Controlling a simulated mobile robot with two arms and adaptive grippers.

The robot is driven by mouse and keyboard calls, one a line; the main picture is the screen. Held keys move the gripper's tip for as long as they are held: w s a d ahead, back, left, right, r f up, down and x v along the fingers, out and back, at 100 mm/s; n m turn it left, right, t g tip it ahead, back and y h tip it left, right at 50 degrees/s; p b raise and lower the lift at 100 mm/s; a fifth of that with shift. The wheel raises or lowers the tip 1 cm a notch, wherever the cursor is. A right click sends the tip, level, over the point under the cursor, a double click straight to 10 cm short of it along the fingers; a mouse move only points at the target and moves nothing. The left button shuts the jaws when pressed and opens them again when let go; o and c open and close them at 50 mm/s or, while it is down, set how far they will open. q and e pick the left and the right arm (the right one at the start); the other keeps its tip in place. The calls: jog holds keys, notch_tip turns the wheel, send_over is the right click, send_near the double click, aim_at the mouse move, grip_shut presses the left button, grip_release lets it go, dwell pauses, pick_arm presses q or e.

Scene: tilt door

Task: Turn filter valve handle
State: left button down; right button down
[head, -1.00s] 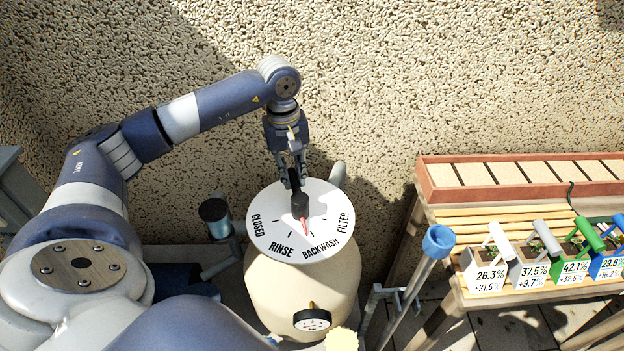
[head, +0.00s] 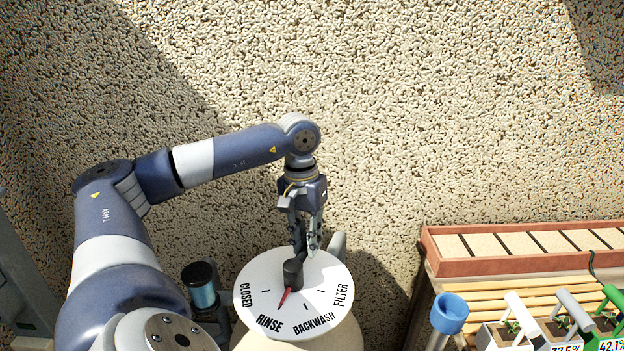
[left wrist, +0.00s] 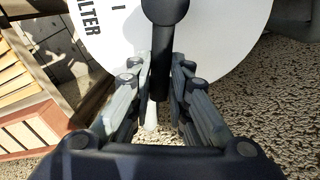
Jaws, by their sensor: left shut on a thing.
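The filter valve has a round white dial (head: 322,286) marked CLOSED, RINSE, BACKWASH and FILTER, on top of a cream tank (head: 345,339). Its black handle (head: 293,274) has a hub at the dial's middle and a bar reaching toward the wall. A red pointer (head: 284,297) on the hub points toward the RINSE mark. My left gripper (head: 307,246) comes down from above and is shut on the handle's bar. In the left wrist view the bar (left wrist: 162,75) runs between the two fingers. My right gripper is not in view.
A rough pebbled wall (head: 400,120) stands close behind the valve. To the right is a wooden bench with a red-brown planter (head: 520,242) and several small labelled pots. A blue-topped pole (head: 449,313) stands right of the dial. A dark-capped cylinder (head: 200,285) is to the left.

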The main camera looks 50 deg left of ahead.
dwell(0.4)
pick_arm(q)
jog(key=c, duration=1.5)
grip_release()
jog(key=r, duration=0.7)
jog(key=shift+s+a+r, duration=0.1)
jog(key=shift+a+r, duration=0.1)
jog(key=shift+r, duration=0.05)
